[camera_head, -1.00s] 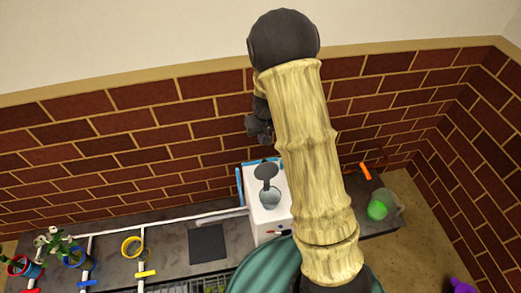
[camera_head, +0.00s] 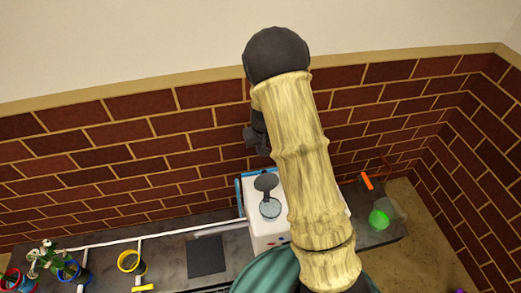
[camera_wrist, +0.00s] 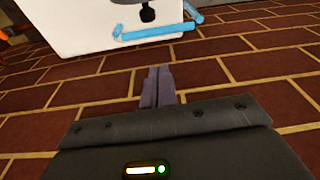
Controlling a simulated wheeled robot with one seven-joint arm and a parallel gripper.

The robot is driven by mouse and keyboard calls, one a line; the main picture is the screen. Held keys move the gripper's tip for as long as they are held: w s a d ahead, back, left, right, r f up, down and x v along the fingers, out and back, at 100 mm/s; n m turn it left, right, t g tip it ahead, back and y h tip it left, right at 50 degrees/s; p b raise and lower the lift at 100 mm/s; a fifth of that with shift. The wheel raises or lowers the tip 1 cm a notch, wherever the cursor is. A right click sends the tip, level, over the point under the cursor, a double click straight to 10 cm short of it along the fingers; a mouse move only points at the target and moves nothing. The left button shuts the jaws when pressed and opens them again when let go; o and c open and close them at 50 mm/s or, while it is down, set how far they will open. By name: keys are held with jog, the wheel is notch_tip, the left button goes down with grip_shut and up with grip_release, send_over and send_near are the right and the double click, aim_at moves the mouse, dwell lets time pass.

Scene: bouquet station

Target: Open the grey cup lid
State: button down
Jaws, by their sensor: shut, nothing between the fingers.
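A pale, clear-looking cup (camera_head: 270,209) stands on top of a white box (camera_head: 262,232). A dark grey round lid (camera_head: 266,181) shows just above and behind the cup's rim, tilted up from it. I cannot make out its hinge. My gripper (camera_wrist: 157,88) is shut with empty fingers, pointing toward the white box in the wrist view. In the head view it is mostly hidden behind my arm, above and beyond the box by the brick wall. In the wrist view a grey part with a black knob (camera_wrist: 148,14) is cut off at the top edge.
Blue bars (camera_wrist: 155,31) edge the white box. A dark square pad (camera_head: 206,256) and a yellow ring-shaped holder (camera_head: 131,262) are to its left, with potted flowers farther left. A green ball-like thing (camera_head: 379,220) and an orange piece (camera_head: 367,181) are to its right.

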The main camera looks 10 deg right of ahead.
aim_at(265, 179)
jog(key=f, duration=0.2)
jog(key=f+b, duration=0.1)
jog(key=f, duration=0.1)
jog(key=w+f+b, duration=0.1)
jog(key=f, duration=0.2)
jog(key=shift+w+a, duration=0.1)
jog(key=shift+a, duration=0.05)
jog(key=shift+f, duration=0.25)
jog(key=s, duration=0.2)
jog(key=s+b, duration=0.1)
jog(key=s, duration=0.1)
jog(key=shift+d+r, duration=0.2)
jog(key=shift+r, duration=0.2)
